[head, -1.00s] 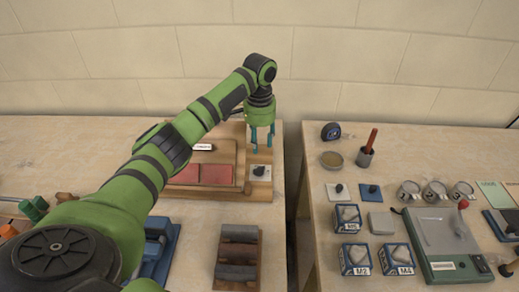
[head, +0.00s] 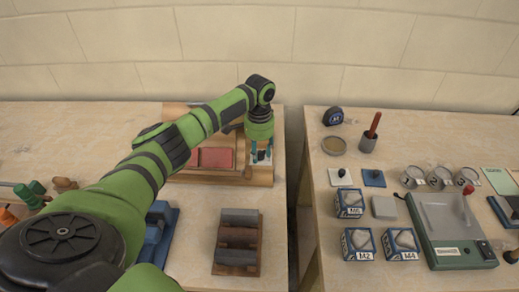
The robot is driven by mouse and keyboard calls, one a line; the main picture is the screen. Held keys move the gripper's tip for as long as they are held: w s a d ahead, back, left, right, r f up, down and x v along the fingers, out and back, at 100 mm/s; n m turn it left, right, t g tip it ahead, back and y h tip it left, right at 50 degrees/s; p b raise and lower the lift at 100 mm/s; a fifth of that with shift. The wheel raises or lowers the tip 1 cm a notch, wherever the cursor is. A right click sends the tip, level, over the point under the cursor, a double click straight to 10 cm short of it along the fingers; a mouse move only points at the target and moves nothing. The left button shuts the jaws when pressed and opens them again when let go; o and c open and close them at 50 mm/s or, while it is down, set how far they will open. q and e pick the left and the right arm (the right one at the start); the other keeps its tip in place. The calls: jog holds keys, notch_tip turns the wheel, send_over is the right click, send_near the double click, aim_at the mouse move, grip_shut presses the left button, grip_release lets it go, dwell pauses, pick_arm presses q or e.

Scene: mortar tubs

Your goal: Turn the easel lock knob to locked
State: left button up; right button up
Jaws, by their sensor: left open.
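The wooden easel (head: 222,179) lies at the back of the left table, with red panels (head: 214,157) on it. At its right end is a pale plate with the dark lock knob (head: 261,155), partly hidden by my gripper. My left gripper (head: 261,152) points down over this plate. Its teal fingers are open, one on each side of the knob. I cannot tell whether they touch it, or which way the knob is turned. My right gripper is not in view.
A gap (head: 295,210) separates the two tables. A wooden rack with dark bars (head: 238,240) stands in front of the easel. The right table holds blue boxes (head: 349,203), tins (head: 413,177) and a green-based device (head: 447,228). My left arm covers much of the left table.

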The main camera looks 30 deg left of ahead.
aim_at(259, 153)
pick_arm(q)
grip_shut()
jog(key=shift+r+m+p, duration=0.1)
jog(key=shift+m+p, duration=0.2)
jog(key=shift+p, duration=0.05)
jog(key=shift+m, duration=0.4)
grip_release()
notch_tip(259, 153, up, 12)
